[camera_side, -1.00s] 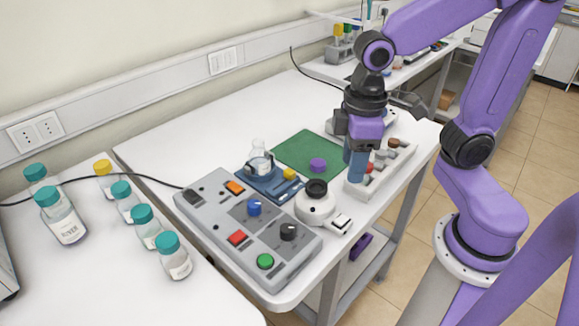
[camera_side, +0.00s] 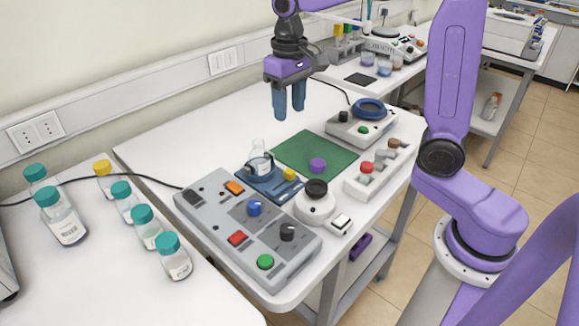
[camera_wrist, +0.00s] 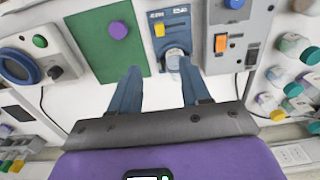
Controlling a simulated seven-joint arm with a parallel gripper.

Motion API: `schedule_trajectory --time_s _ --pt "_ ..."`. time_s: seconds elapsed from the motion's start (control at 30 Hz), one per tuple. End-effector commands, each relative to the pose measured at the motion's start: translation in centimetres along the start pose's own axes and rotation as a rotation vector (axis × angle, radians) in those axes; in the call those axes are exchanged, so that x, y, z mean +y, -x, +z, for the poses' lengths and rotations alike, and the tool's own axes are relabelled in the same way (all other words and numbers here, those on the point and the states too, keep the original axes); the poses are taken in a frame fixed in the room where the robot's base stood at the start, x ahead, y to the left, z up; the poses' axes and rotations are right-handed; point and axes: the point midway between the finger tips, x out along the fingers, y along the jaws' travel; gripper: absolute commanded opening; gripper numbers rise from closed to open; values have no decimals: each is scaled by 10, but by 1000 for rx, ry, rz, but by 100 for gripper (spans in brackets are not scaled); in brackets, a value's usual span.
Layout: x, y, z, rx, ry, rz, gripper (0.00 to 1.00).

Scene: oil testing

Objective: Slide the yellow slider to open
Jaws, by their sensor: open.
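The yellow slider (camera_side: 289,174) sits on the right side of a small blue base (camera_side: 268,187). A clear glass flask (camera_side: 259,160) stands on the same base, to the left of the slider. In the wrist view the yellow slider (camera_wrist: 159,29) shows ahead of my fingers on the blue base (camera_wrist: 178,20), beside the flask (camera_wrist: 173,58). My gripper (camera_side: 288,113) is open and empty. It hangs in the air above the white table, fingers down, apart from the slider. It also shows in the wrist view (camera_wrist: 160,68), fingers spread.
A grey control box (camera_side: 225,235) with colored knobs is in front of the base. A green mat (camera_side: 315,150) with a purple knob (camera_side: 318,165) lies behind. A round white device (camera_side: 316,204) and a rack (camera_side: 382,178) stand right. The table's back left is clear.

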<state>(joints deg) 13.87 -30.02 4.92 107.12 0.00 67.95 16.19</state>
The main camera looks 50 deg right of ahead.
Motion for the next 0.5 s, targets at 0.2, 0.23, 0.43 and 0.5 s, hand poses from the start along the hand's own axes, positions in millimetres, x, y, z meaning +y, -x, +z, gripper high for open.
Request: schedule_trajectory --time_s 0.2,0.23,0.43,0.5 --pt "1 -24 1 -5 -2 2 47" --pt "1 -30 1 -6 -1 2 47" --pt "1 -67 1 -7 0 2 47" --pt "1 -80 1 -7 0 2 47"
